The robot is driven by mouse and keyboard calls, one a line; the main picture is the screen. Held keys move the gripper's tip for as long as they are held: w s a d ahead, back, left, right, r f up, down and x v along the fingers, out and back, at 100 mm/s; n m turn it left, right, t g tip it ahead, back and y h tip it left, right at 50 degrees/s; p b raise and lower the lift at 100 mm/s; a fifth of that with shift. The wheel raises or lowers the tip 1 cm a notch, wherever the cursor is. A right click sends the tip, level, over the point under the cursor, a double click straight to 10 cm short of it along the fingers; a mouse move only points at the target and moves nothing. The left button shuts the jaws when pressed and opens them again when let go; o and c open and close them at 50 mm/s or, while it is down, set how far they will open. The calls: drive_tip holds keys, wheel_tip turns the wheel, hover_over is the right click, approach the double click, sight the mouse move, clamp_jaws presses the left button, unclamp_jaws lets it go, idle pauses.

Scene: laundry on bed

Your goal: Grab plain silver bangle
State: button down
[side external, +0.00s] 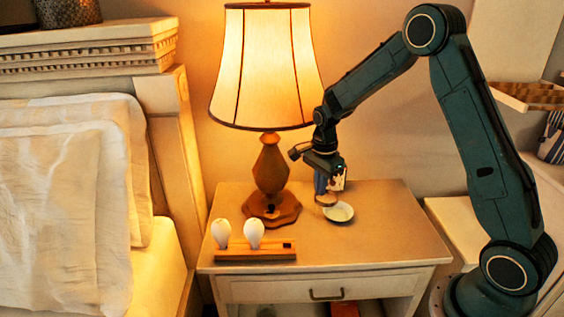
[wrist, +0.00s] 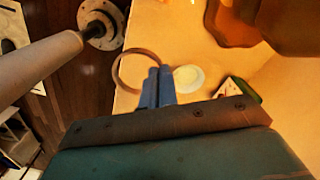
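A plain thin bangle (wrist: 117,67) looks brownish in the warm light. In the wrist view its ring lies across the nightstand's edge, with its right side at my fingers. My gripper (wrist: 159,72) has its two fingers close together and appears shut on the band. In the side view my gripper (side external: 321,191) is low over the nightstand, with the bangle (side external: 327,200) at its fingertips. A small pale dish (side external: 340,213) lies just below and to the right; it also shows in the wrist view (wrist: 188,77), right of the fingers. The bangle appears held above the top.
The lamp's wooden base (side external: 271,207) stands left of my gripper, under its wide shade (side external: 268,70). A wooden holder (side external: 255,251) with two white bulbs sits at the front left of the nightstand (side external: 385,240). The top's right side is clear. The bed is at left.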

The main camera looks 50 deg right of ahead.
drive_tip(key=shift+r, duration=0.35)
idle(0.5)
